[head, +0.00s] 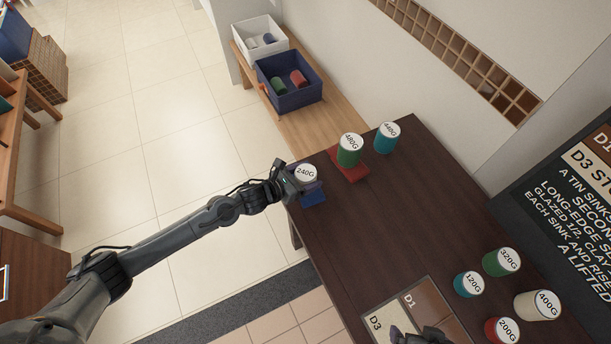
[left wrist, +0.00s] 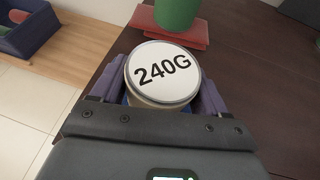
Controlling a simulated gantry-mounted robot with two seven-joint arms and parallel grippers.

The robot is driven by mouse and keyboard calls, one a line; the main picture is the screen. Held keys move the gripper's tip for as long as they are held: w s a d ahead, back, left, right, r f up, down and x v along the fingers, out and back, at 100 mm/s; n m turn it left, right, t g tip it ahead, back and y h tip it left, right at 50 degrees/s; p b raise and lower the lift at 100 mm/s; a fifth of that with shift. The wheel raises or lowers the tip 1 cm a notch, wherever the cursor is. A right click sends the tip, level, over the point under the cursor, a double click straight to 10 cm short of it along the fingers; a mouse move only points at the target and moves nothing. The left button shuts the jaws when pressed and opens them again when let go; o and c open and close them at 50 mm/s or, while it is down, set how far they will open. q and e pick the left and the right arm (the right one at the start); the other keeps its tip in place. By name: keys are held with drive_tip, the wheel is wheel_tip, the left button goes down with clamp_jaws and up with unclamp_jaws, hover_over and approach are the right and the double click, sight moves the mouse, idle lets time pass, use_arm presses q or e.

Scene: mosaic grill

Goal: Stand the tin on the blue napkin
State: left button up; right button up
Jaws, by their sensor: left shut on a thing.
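The white tin marked 240G (head: 306,173) is upright at the table's left edge; it also fills the middle of the left wrist view (left wrist: 162,72). My left gripper (head: 295,180) is shut on it, with a finger on each side. The blue napkin (head: 314,195) lies under or just beside the tin, mostly covered by it and the gripper. I cannot tell whether the tin's base touches the napkin. My right gripper (head: 421,335) shows only in part at the bottom edge of the head view, and its fingers are unclear.
A green 480G tin (head: 349,153) stands on a red napkin (head: 361,175), beside a teal 440G tin (head: 386,138). Several more tins stand at the right, near a sample board (head: 437,304). A blue crate (head: 303,99) stands beyond the table. The table's middle is clear.

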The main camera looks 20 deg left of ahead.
use_arm(q)
drive_tip(key=shift+f, duration=0.15)
use_arm(e)
drive_tip(key=shift+f, duration=0.2)
use_arm(q)
drive_tip(key=o, duration=1.2)
use_arm(e)
drive_tip(key=shift+r, duration=0.1)
